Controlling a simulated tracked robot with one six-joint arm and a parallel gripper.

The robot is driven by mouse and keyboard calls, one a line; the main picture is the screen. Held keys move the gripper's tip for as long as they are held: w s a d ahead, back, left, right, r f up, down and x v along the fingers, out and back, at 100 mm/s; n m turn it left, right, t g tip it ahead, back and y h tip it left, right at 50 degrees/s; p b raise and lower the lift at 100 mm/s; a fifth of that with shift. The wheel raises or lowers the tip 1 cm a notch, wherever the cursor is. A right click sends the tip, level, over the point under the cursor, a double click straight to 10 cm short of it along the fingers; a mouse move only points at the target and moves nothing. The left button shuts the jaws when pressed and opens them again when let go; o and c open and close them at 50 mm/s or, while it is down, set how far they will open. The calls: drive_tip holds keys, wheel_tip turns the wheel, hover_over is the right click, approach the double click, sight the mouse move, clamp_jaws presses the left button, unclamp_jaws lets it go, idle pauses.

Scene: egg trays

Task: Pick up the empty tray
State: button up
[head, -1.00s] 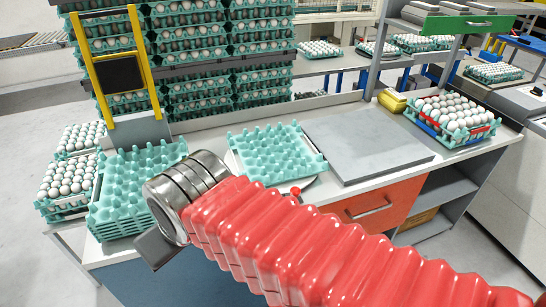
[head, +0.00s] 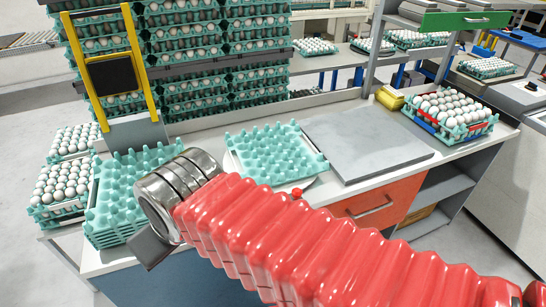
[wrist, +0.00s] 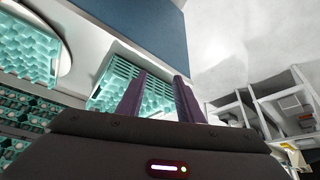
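A single empty teal tray (head: 275,150) lies on a round white plate on the counter, right of my wrist in the head view. It also shows at the upper left of the wrist view (wrist: 28,42). A stack of empty teal trays (head: 118,192) stands at the counter's left end, partly behind my wrist. In the wrist view the stack (wrist: 115,78) lies beyond my fingers. My gripper (wrist: 158,88) is open, its two dark fingers apart, with nothing seen held between them. The head view shows only a dark part of the gripper; its fingertips are hidden.
A grey flat plate (head: 368,145) lies on the counter. Tall stacks of egg trays (head: 185,62) stand behind, with a yellow-framed post (head: 137,70) near the empty stack.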

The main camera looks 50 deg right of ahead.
drive_tip(key=w+d+f+m+t+h, duration=0.15)
drive_tip(key=w+d, duration=0.25)
drive_tip(key=d, duration=0.6)
drive_tip(key=w+d+m+h, duration=0.1)
drive_tip(key=w+d+h, duration=0.2)
drive_tip(key=d, duration=0.6)
drive_tip(key=w+d+f+m+t+h, duration=0.15)
drive_tip(key=w+d, duration=0.25)
drive_tip(key=d, duration=0.6)
drive_tip(key=m+t+h, duration=0.1)
drive_tip(key=m+t, duration=0.1)
drive_tip(key=t, duration=0.1)
approach(280, 146)
drive_tip(key=v, duration=0.3)
drive_tip(key=shift+x, duration=4.3)
